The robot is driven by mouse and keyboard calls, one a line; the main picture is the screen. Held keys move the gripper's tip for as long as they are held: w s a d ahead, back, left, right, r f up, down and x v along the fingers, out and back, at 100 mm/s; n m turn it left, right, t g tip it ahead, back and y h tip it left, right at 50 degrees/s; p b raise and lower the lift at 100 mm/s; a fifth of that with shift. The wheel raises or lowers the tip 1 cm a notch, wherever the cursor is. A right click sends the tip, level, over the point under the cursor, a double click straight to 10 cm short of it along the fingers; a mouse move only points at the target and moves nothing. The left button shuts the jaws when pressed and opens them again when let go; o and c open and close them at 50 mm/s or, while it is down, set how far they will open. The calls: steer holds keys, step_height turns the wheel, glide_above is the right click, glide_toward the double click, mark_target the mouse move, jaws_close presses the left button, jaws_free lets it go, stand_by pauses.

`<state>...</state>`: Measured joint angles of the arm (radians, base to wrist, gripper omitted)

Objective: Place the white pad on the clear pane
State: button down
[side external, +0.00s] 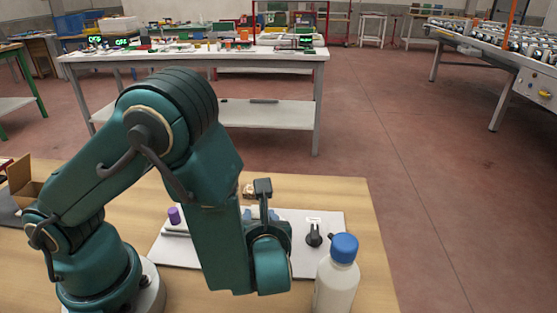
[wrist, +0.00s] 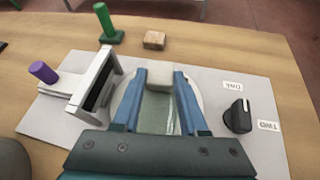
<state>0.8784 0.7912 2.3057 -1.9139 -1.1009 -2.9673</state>
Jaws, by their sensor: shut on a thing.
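The white pad (wrist: 160,77) is a small pale block between the tips of my gripper (wrist: 160,80) in the wrist view. My gripper's blue fingers are shut on the pad. The clear pane (wrist: 157,113) shows as a greenish transparent strip between the fingers, nearer the camera than the pad. A pale round disc (wrist: 197,94) shows partly around the fingers. Whether the pad touches the pane cannot be told. In the side view my arm hides the pad and the pane.
A white frame with a dark slot (wrist: 97,85) stands close left of the fingers. A dark knob (wrist: 238,117) is on the right. A wooden block (wrist: 154,40), green post (wrist: 104,22) and purple cylinder (wrist: 43,72) stand around. A blue-capped bottle (side external: 337,280) stands at the board's front right.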

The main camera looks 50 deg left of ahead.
steer(key=shift+c, duration=2.2)
jaws_free()
